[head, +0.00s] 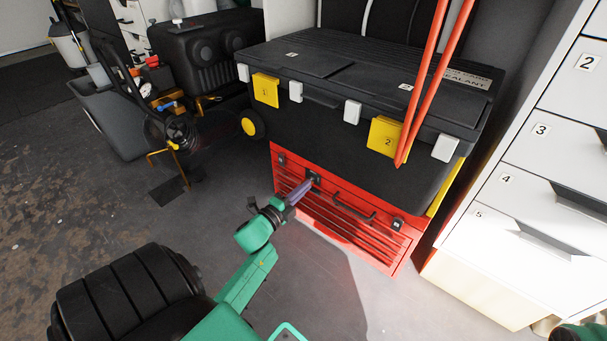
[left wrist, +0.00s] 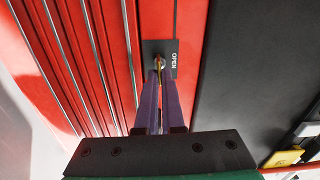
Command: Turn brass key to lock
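The red metal toolbox (head: 345,222) stands on the floor under a black case. A small dark lock plate (head: 315,177) sits at the upper left of its front; in the left wrist view the plate (left wrist: 172,58) reads "OPEN". The brass key (left wrist: 160,64) is at the lock, with only a small part showing between the fingertips. My left gripper (head: 306,184) reaches the lock from the front, and its two purple fingers (left wrist: 160,76) close in on either side of the key. How far the key sits in the lock is hidden. My right gripper is out of view.
The black case (head: 350,130) with yellow and white latches rests on the toolbox. Orange poles (head: 425,85) lean in front of it. White numbered drawers (head: 535,190) stand at the right. Open grey floor (head: 330,305) lies in front of the toolbox.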

